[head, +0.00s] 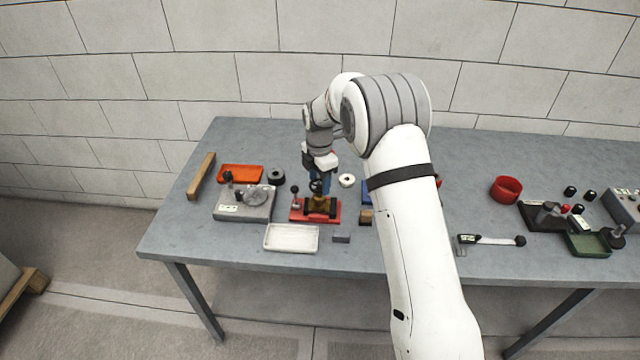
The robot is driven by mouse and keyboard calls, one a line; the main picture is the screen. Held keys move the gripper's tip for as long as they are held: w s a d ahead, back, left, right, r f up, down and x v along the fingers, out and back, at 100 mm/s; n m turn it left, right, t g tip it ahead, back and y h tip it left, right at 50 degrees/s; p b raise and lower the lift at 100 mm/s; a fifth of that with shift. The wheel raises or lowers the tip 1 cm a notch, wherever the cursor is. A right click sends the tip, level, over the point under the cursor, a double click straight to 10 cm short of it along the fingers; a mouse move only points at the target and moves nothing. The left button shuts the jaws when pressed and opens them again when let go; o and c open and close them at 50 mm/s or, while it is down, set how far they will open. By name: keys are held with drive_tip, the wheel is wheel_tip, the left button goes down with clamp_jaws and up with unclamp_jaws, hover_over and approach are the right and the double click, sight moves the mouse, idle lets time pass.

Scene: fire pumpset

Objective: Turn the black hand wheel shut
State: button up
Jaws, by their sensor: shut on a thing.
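The black hand wheel (316,187) sits on top of a brass-coloured valve body (320,203). The valve is mounted on a red base (298,217) on the grey table, left of my arm. My gripper (318,181) points down from above and is shut on the hand wheel. The wheel shows small and partly covered by the gripper, so its exact turn position cannot be told. A small black-knobbed lever (295,189) stands at the left of the red base.
A grey device with a dial (245,205) and an orange tray (240,174) are left of the valve. A white tray (291,238) and a small grey block (341,237) lie in front. A white ring (347,180) is behind right. My arm hides part of the table.

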drive_tip(key=m+b, duration=0.2)
drive_tip(key=m, duration=0.3)
drive_tip(key=shift+m, duration=0.3)
drive_tip(key=m+b, duration=0.1)
drive_tip(key=m, duration=0.3)
drive_tip(key=m+b, duration=0.1)
drive_tip(key=m, duration=1.4)
drive_tip(key=shift+b, duration=0.4)
drive_tip(key=m, duration=1)
drive_tip(key=shift+m, duration=2.5)
drive_tip(key=shift+b, duration=0.3)
